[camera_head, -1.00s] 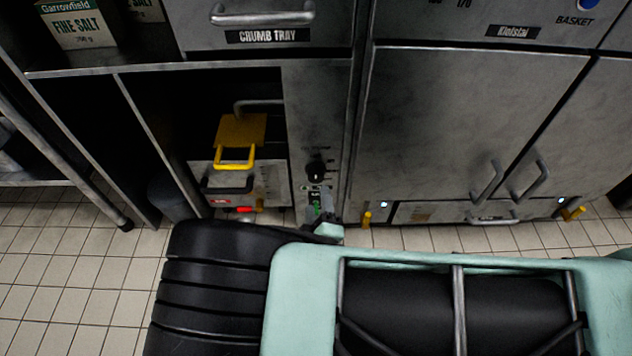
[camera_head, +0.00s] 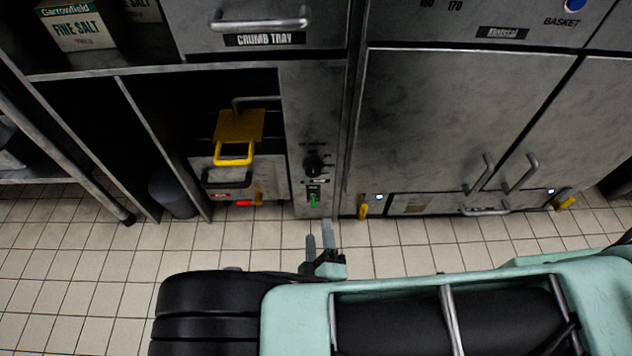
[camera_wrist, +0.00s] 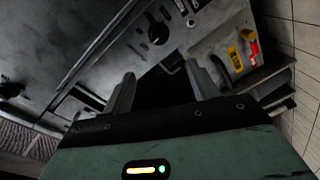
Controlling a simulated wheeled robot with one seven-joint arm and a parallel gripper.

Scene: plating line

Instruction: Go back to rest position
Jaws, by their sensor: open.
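My gripper (camera_head: 320,241) shows in the head view just past the edge of my mint-green arm, over the tiled floor. Its two grey fingers are apart with nothing between them. In the wrist view my gripper (camera_wrist: 158,92) is also open and empty. It points toward a steel panel with a black knob (camera_head: 314,165) and a small green switch (camera_head: 313,197) below it. The fingertips are apart from the panel. The knob also shows in the wrist view (camera_wrist: 158,34).
A yellow handle (camera_head: 233,152) sticks out from the open bay left of the panel. Steel cabinet doors (camera_head: 455,120) with bar handles stand to the right. A dark bin (camera_head: 175,195) stands at the left. Tiled floor (camera_head: 60,260) is clear at the left.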

